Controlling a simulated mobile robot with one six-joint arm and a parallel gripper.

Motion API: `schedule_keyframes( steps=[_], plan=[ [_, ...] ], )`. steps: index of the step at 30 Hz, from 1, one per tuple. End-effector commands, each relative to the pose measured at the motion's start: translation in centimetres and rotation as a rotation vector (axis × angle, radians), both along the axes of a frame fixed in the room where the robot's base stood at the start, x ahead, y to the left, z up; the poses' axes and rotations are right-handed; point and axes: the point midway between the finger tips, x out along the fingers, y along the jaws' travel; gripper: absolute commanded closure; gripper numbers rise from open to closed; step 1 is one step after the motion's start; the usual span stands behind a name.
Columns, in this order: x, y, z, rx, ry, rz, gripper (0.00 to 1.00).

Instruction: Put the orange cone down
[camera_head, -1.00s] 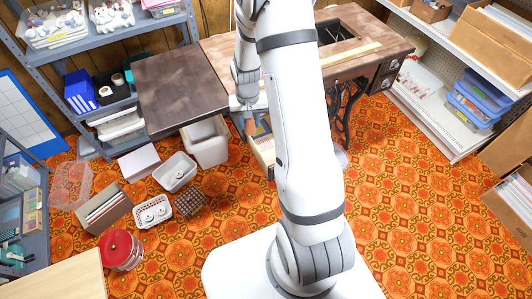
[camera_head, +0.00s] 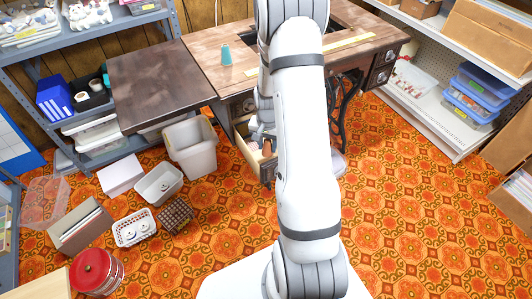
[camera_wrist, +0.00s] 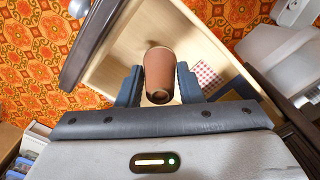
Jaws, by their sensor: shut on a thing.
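The orange cone (camera_wrist: 159,70), brownish-orange and tapered, sits between the two fingers of my gripper (camera_wrist: 159,84) in the wrist view. The gripper is shut on it. In the head view the cone (camera_head: 267,148) shows below my gripper (camera_head: 264,138), partly hidden by my arm. An open pale wooden drawer (camera_wrist: 128,42) lies beneath the cone in the wrist view. I cannot tell how far the cone is above the drawer floor. The drawer also shows in the head view (camera_head: 245,148), by the sewing table.
A red checked cloth (camera_wrist: 207,76) lies in the drawer to the right of the cone. A teal cone (camera_head: 226,56) stands on the sewing table (camera_head: 205,50). A white bin (camera_head: 190,147) stands left of the drawer. Patterned floor is open at the right.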

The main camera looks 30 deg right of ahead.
Motion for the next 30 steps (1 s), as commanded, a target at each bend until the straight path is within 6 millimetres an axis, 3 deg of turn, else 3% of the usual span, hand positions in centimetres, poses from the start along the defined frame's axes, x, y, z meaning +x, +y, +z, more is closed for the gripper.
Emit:
schedule_keyframes(
  steps=[10, 21, 22, 30],
  plan=[
    [0.0, 0.0, -4.0, 0.000, 0.001, 0.000, 0.89],
    [0.0, -0.1, -4.5, -0.001, -0.001, 0.000, 0.89],
    [0.0, -0.1, -4.4, -0.001, -0.001, 0.000, 0.65],
    [0.0, -0.1, -4.3, -0.001, -0.001, -0.001, 0.45]
  ],
)
